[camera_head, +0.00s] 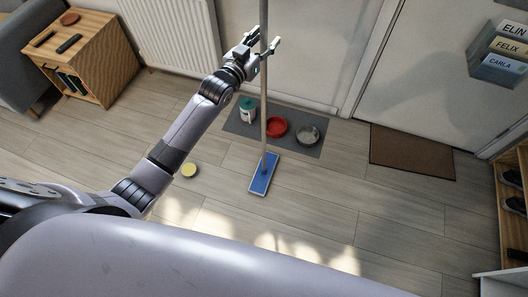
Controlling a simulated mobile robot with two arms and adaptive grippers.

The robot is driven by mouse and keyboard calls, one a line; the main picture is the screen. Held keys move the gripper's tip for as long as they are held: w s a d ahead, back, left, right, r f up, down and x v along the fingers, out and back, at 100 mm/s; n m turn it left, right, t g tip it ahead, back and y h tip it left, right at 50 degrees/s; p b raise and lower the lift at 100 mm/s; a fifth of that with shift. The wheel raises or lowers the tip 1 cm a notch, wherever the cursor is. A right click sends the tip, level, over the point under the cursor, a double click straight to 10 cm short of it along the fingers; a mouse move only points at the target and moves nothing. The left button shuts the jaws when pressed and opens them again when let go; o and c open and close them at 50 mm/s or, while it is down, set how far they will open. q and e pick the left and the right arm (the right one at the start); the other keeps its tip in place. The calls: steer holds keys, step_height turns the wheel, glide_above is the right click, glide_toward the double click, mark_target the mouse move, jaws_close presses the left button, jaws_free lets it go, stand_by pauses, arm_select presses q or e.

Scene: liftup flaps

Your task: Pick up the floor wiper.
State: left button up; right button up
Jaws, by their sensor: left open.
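The floor wiper has a flat blue head (264,176) on the wood floor and a long grey pole (264,110). The pole stands upright and runs out of the top of the view. My left gripper (266,46) is open at the upper part of the pole. Its fingers point up and right, and the pole passes at or between them. I cannot tell whether they touch it. My right gripper is not in view.
A grey mat (234,123) behind the wiper holds a red bowl (277,128), a metal bowl (309,135) and a canister (248,109). A yellow round thing (189,170) lies on the floor. A wooden cabinet (100,75) stands left, a brown doormat (411,150) right.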

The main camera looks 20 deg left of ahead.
arm_select(q)
steer(key=shift+c, duration=0.4)
jaws_close()
steer(key=shift+r, duration=0.15)
